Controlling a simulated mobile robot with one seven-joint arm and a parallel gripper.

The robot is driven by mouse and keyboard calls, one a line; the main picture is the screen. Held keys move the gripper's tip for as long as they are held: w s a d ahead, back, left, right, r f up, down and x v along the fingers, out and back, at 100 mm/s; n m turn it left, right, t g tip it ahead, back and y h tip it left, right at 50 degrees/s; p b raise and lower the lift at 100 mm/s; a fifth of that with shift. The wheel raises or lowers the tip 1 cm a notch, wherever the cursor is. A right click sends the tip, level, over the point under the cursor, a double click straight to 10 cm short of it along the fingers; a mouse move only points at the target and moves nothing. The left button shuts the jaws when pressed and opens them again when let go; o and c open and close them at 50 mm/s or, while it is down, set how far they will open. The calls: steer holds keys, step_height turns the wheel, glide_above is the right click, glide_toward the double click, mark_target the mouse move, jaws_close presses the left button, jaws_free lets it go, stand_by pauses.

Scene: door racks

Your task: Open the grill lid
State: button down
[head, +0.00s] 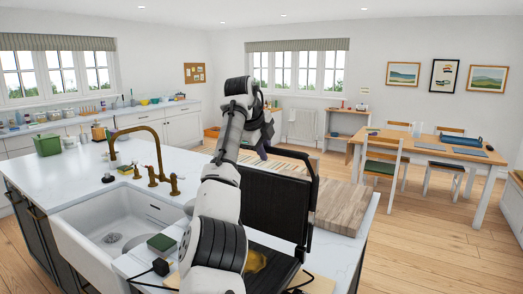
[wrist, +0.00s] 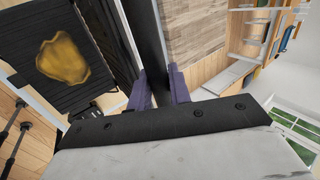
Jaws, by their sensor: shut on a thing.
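The grill is a black contact grill on the white counter. Its lid (head: 275,205) stands raised, close to upright, over the dark ribbed lower plate (head: 262,268). A yellow-brown piece of food (wrist: 63,62) lies on the ribbed plate; it also shows partly behind my arm in the head view (head: 256,261). A black handle bar (head: 300,155) curves from the lid's top. In the wrist view, the purple fingers of my gripper (wrist: 159,88) are shut on a dark bar (wrist: 152,50), which looks like this handle. In the head view my arm mostly hides the fingers.
A wooden board (head: 342,205) lies right beside the grill. A sink (head: 120,230) with a brass faucet (head: 155,150) is at left, and a green-topped sponge (head: 161,243) lies near it. A dining table (head: 435,147) with chairs stands at the back right. Floor between is open.

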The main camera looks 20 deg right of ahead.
stand_by(0.4)
steer(key=c, duration=1.3)
jaws_free()
steer(key=shift+c, duration=0.2)
steer(key=v, duration=1.3)
steer(key=shift+s+r, duration=0.15)
steer(key=shift+r, duration=0.2)
steer(key=shift+a, duration=0.1)
